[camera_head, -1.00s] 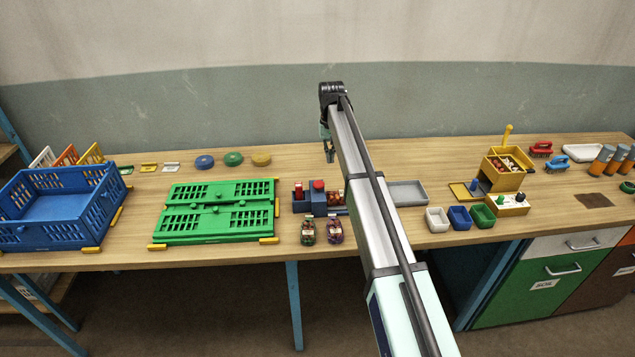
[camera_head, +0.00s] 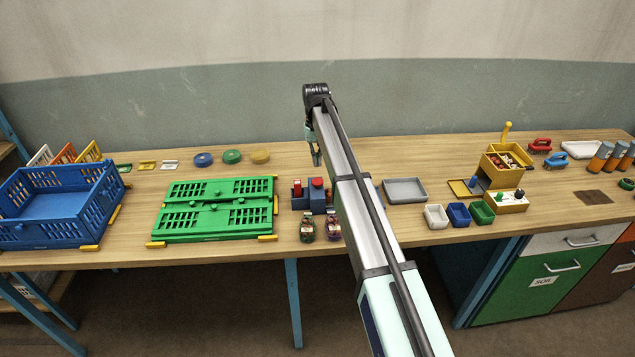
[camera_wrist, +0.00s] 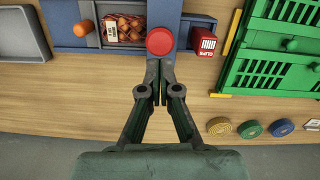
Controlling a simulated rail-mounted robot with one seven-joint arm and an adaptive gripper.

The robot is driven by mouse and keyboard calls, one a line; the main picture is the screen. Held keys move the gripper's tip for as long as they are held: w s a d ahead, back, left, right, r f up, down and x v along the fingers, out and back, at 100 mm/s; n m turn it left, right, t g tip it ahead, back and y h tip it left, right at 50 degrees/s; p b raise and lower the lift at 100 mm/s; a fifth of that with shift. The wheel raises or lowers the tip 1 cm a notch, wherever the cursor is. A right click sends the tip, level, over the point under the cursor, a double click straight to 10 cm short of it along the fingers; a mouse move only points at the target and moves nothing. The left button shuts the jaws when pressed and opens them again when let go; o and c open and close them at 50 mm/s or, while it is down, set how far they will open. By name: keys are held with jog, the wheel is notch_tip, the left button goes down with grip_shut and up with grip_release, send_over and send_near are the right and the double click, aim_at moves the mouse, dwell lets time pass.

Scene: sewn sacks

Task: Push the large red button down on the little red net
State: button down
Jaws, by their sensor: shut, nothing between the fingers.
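The large red button (camera_head: 316,182) sits on top of a blue press (camera_head: 318,203) in the middle of the table. In the wrist view the round red button (camera_wrist: 160,41) lies just beyond my fingertips. My gripper (camera_wrist: 160,66) is shut and empty, and its tips are close to the button's edge; I cannot tell whether they touch. In the head view my gripper (camera_head: 316,160) points down behind the button. A little red-orange net (camera_wrist: 126,28) with a pale label lies in the blue tray beside the button. My arm mostly hides it in the head view.
A red clips box (camera_wrist: 204,42) stands beside the press. Two filled nets (camera_head: 307,230) stand at the front. Green folded crates (camera_head: 215,239) lie left, and a grey tray (camera_head: 404,190) lies right. Coloured rolls (camera_head: 232,157) lie at the back left.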

aim_at(317, 180)
jog(key=shift+s+d+f+b, duration=0.15)
jog(key=shift+f+b, duration=0.4)
jog(key=shift+f, duration=0.8)
jog(key=shift+s+a+f+b, duration=0.1)
jog(key=shift+f+b, duration=0.4)
jog(key=shift+f, duration=0.85)
jog(key=shift+f+b, duration=0.35)
jog(key=shift+f, duration=0.8)
jog(key=w, duration=0.2)
jog(key=w+r, duration=0.1)
jog(key=shift+a+p, duration=0.4)
jog(key=shift+r, duration=0.1)
notch_tip(317, 180, up, 12)
jog(key=w, duration=0.1)
jog(key=shift+a, duration=0.15)
